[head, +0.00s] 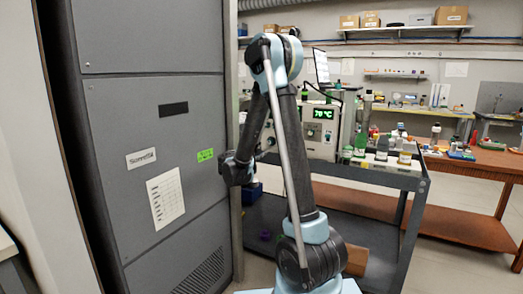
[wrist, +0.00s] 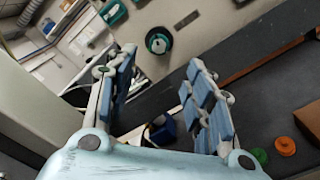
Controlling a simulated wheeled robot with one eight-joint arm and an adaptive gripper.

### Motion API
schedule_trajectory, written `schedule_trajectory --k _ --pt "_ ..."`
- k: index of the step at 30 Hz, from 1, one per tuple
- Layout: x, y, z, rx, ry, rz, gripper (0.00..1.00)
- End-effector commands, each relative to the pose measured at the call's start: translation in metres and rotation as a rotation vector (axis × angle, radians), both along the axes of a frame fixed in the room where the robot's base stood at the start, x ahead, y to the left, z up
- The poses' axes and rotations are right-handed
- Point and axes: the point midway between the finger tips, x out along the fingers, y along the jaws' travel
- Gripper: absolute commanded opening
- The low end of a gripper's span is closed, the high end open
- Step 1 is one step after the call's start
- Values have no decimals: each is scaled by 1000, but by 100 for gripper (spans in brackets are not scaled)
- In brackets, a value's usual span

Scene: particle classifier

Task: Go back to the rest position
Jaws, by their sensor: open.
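My gripper (wrist: 165,92) is open in the wrist view, with its two blue-padded fingers apart and nothing between them. In the head view my arm stands folded in front of the grey cabinet (head: 150,80), with its elbow high. The gripper end (head: 237,172) hangs low near the cabinet's right edge and the left end of the cart (head: 400,180). Its fingers are hard to make out there. A dark blue object (wrist: 162,130) shows beyond and below the gap between the fingers in the wrist view. It is apart from them as far as I can tell.
A device reading 70 °C (head: 322,122) stands on the cart beside several bottles (head: 360,140). A brown block (head: 356,262) lies lower down, partly behind my arm. Orange (wrist: 285,145) and green (wrist: 258,156) round pieces lie right of the fingers. A wooden bench (head: 480,165) stands behind.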

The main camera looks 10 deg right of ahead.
Motion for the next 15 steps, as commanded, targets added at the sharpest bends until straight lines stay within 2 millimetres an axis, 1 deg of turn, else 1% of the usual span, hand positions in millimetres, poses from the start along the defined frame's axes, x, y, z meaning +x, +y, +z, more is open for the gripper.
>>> schedule_trajectory --k 5,15 --pt "-8 5 0 0 0 0 48" --pt "-9 4 0 3 1 -2 48"
